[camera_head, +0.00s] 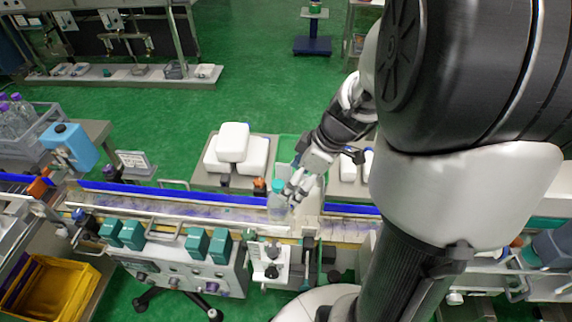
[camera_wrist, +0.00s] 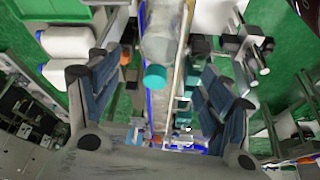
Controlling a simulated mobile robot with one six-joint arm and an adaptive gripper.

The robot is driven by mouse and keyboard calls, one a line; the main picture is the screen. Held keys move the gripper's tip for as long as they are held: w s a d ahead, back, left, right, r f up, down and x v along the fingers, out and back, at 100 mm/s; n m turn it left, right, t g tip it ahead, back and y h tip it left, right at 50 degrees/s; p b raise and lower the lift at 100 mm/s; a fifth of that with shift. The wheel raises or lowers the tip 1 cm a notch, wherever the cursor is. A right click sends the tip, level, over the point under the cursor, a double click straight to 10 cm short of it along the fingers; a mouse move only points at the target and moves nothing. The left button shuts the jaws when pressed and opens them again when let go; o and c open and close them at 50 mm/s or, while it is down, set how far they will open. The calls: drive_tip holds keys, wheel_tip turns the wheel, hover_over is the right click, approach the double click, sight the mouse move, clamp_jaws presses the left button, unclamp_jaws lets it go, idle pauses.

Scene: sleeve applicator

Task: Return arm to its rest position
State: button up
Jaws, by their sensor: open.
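My gripper (camera_head: 297,186) reaches down over the conveyor (camera_head: 175,205) in the head view. In the wrist view my gripper (camera_wrist: 155,90) shows its two fingers spread wide with nothing held between them. A clear bottle with a teal cap (camera_head: 278,186) stands on the conveyor, close beside my gripper's fingers. In the wrist view the bottle (camera_wrist: 163,40) lies beyond the fingertips, its teal cap (camera_wrist: 155,77) between the fingers in the picture. I cannot tell whether a finger touches it.
White containers (camera_head: 234,142) stand on a grey tray behind the conveyor. Teal boxes (camera_head: 196,244) line the machine's front. A crate of purple-capped bottles (camera_head: 45,135) and a blue jug (camera_head: 70,147) stand at left. A yellow bin (camera_head: 50,288) is at lower left. Green floor behind is mostly clear.

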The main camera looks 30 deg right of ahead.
drive_tip(key=s+a+r+m+t+h, duration=0.1)
drive_tip(key=s+a+r+m+h, duration=0.2)
drive_tip(key=s+a+r+m, duration=0.5)
drive_tip(key=s+a+r, duration=0.3)
drive_tip(key=s+a, duration=0.2)
drive_tip(key=shift+s+r, duration=0.25)
